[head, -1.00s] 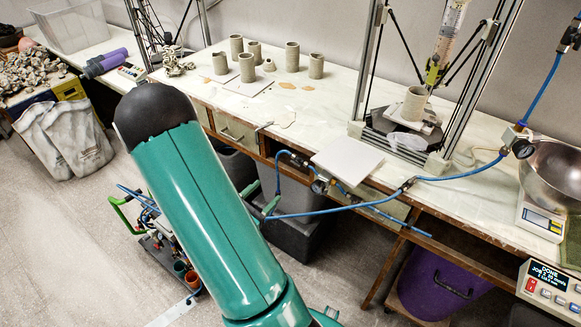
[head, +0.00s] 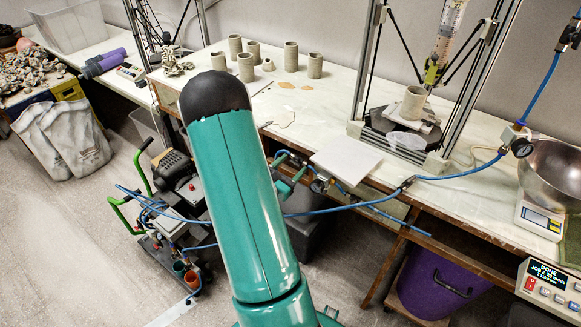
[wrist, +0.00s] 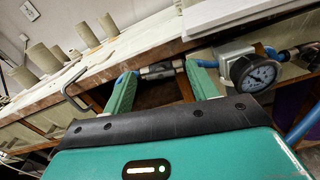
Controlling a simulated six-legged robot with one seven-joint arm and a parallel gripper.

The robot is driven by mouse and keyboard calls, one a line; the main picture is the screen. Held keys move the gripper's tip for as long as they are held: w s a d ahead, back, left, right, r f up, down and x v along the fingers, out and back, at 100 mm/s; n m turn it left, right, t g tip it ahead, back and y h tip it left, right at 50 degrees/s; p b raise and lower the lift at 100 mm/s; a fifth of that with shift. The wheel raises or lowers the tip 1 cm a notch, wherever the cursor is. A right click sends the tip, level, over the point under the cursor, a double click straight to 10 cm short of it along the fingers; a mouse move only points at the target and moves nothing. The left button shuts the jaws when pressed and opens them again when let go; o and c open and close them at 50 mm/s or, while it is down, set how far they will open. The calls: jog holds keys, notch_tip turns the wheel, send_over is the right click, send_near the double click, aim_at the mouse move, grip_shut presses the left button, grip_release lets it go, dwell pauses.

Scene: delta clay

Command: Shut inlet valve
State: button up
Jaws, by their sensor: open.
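My gripper (wrist: 162,84) is open, its two green fingers pointing at the front edge of the bench. A small metal fitting on the blue line (wrist: 157,71), which looks like the inlet valve, shows between the fingertips in the wrist view. The fingers stand on either side of it; I cannot tell whether they touch it, nor how its handle is turned. A round pressure gauge (wrist: 254,73) sits just right of the right finger. In the head view my gripper (head: 287,174) is at the bench edge, partly behind my arm, left of the gauge (head: 320,185).
A white slab (head: 346,158) lies on the bench above the gauge. Blue hose (head: 345,207) runs along the bench front. Clay cylinders (head: 291,56) stand farther back. A wheeled cart with a compressor (head: 172,170) stands on the floor left of my arm. A purple bin (head: 440,280) is under the bench.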

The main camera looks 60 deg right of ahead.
jog(key=shift+c, duration=0.5)
jog(key=c, duration=0.9)
